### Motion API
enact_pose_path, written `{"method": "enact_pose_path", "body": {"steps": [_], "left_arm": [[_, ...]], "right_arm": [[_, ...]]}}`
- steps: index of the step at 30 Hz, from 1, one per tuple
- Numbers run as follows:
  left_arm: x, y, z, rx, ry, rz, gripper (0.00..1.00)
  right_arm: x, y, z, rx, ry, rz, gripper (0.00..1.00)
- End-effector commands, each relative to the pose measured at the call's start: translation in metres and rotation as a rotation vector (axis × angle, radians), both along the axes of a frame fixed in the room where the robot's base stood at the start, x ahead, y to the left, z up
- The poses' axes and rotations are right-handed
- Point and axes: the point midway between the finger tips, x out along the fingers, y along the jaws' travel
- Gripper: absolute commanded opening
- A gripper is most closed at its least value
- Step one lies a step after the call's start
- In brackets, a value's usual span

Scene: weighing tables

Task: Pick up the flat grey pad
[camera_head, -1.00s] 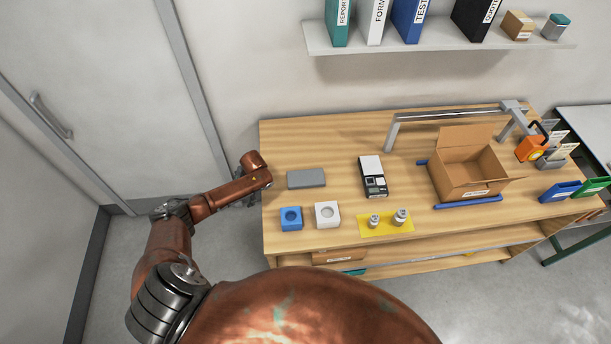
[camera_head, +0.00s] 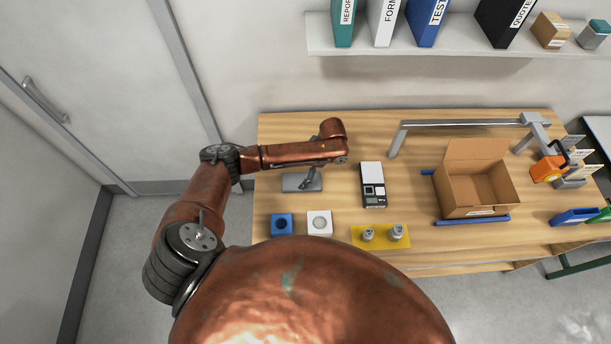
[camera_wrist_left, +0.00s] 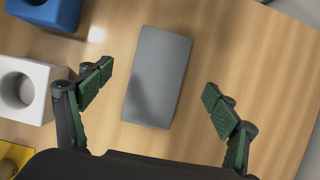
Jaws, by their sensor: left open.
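The flat grey pad (camera_head: 292,183) lies on the wooden table, left of the scale and behind the blue and white blocks. My left arm reaches over it in the head view and partly covers it. My left gripper (camera_head: 310,180) points down above the pad. In the left wrist view the pad (camera_wrist_left: 158,77) lies flat between and beyond the two green-padded fingers of my open left gripper (camera_wrist_left: 157,90). The fingers stand apart from the pad on both sides, and nothing is held. My right gripper is not in view.
A blue block (camera_head: 282,224) and a white block (camera_head: 319,222) stand in front of the pad. A scale (camera_head: 373,185) is to its right. A yellow mat (camera_head: 381,243) bears two metal weights. An open cardboard box (camera_head: 470,192) stands farther right, near a grey metal frame (camera_head: 460,124).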

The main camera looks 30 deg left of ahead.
Motion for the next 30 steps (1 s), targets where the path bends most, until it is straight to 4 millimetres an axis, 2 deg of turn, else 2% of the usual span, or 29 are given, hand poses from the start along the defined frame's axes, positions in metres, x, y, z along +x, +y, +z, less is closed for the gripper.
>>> {"method": "enact_pose_path", "body": {"steps": [9, 11, 15, 21, 30], "left_arm": [[-0.003, 0.012, -0.033, 0.003, 0.002, 0.0, 0.82], [-0.004, 0.014, -0.042, 0.003, 0.002, 0.0, 0.82], [-0.007, 0.021, -0.06, 0.002, 0.001, 0.002, 0.82], [-0.009, 0.024, -0.067, 0.001, 0.0, 0.003, 0.82], [-0.009, 0.024, -0.067, 0.001, 0.0, 0.003, 0.82]], "right_arm": [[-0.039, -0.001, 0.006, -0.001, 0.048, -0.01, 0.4], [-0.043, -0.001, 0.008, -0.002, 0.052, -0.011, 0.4], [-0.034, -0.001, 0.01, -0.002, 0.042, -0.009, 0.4], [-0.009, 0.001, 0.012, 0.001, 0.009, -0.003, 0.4], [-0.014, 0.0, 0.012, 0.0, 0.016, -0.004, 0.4]]}}
